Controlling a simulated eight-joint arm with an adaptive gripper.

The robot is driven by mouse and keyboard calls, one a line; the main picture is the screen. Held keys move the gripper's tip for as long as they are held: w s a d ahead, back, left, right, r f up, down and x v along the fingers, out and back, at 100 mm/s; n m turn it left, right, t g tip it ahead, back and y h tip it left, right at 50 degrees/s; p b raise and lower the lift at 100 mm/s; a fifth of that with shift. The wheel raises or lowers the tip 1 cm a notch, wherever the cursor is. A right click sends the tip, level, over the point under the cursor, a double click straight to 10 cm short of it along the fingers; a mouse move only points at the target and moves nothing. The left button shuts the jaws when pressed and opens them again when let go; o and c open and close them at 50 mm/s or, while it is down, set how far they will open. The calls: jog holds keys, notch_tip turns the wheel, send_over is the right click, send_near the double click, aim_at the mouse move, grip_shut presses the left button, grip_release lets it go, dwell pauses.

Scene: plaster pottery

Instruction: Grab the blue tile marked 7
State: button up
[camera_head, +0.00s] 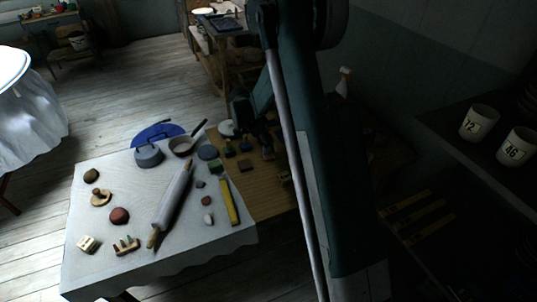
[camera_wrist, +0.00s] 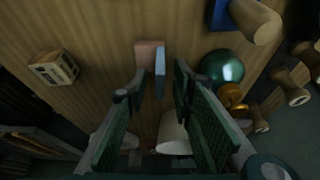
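In the wrist view, a thin blue piece (camera_wrist: 160,72), likely the blue tile seen nearly edge-on, stands beside a pinkish block (camera_wrist: 147,54) on the wooden table. No number can be read on it. My gripper (camera_wrist: 160,82) is open, its two green fingers pointing at the table with the blue piece between the tips. A gap shows on each side of it, so nothing is gripped. In the head view my gripper is dark and partly hidden by my arm over the wooden table; the tile cannot be made out there.
A marked wooden block (camera_wrist: 54,68) lies left. A green ball (camera_wrist: 221,68), an orange piece (camera_wrist: 231,96) and a blue-based wooden handle (camera_wrist: 256,18) stand close right. A pale cylinder (camera_wrist: 174,134) sits below the fingers. A cloth-covered table (camera_head: 100,260) with pottery tools adjoins the wooden table.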

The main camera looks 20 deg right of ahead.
dwell(0.4)
grip_shut()
jog(key=shift+r, duration=0.1)
jog(key=shift+r+p, duration=0.95)
jog(key=shift+r, duration=4)
